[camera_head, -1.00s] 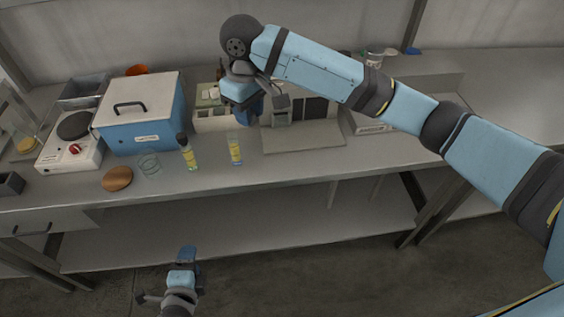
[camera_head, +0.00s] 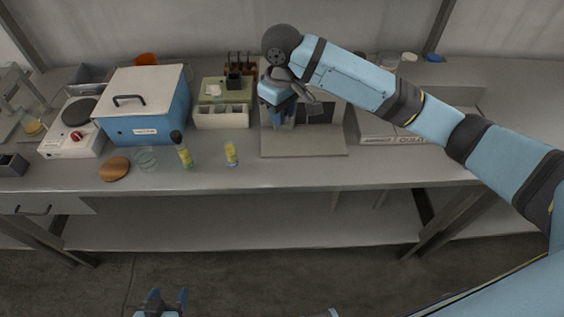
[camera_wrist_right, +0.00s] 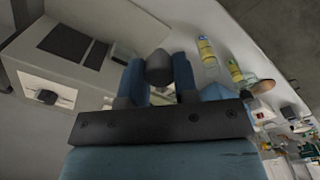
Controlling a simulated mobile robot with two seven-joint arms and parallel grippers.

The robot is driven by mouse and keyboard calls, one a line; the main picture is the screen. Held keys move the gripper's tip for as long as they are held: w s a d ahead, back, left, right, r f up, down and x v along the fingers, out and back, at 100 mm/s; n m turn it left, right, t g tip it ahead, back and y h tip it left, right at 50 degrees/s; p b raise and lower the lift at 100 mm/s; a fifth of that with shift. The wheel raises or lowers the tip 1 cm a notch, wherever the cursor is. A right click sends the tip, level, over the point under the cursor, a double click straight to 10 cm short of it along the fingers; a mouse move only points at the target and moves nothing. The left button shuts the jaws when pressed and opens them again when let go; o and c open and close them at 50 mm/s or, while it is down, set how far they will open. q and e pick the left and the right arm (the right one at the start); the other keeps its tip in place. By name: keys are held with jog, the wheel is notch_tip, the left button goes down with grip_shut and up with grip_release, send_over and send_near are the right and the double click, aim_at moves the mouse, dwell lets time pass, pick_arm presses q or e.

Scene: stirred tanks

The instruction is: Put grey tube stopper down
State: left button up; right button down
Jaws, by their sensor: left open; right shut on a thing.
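The grey tube stopper (camera_wrist_right: 159,68) is between the two blue fingers of my right gripper (camera_wrist_right: 160,80) in the right wrist view. In the head view my right gripper (camera_head: 284,118) is shut on it, in front of the grey device at the back of the bench, and the stopper itself is hard to make out there. A yellow-labelled tube without a visible stopper (camera_head: 231,154) stands on the bench to the left. My left gripper (camera_head: 163,299) is open and empty at the bottom edge, below the bench.
A blue box with a white lid (camera_head: 148,105), a hotplate (camera_head: 73,140), a glass dish (camera_head: 146,158) and a brown round disc (camera_head: 115,169) stand at left. A white compartment tray (camera_head: 221,117) stands left of my right gripper. The bench front (camera_head: 300,174) is clear.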

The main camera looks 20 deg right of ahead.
aim_at(282, 170)
notch_tip(282, 170, down, 18)
jog(key=shift+f, duration=0.2)
dwell(0.4)
jog(key=c, duration=0.9)
grip_release()
jog(key=shift+f, duration=0.15)
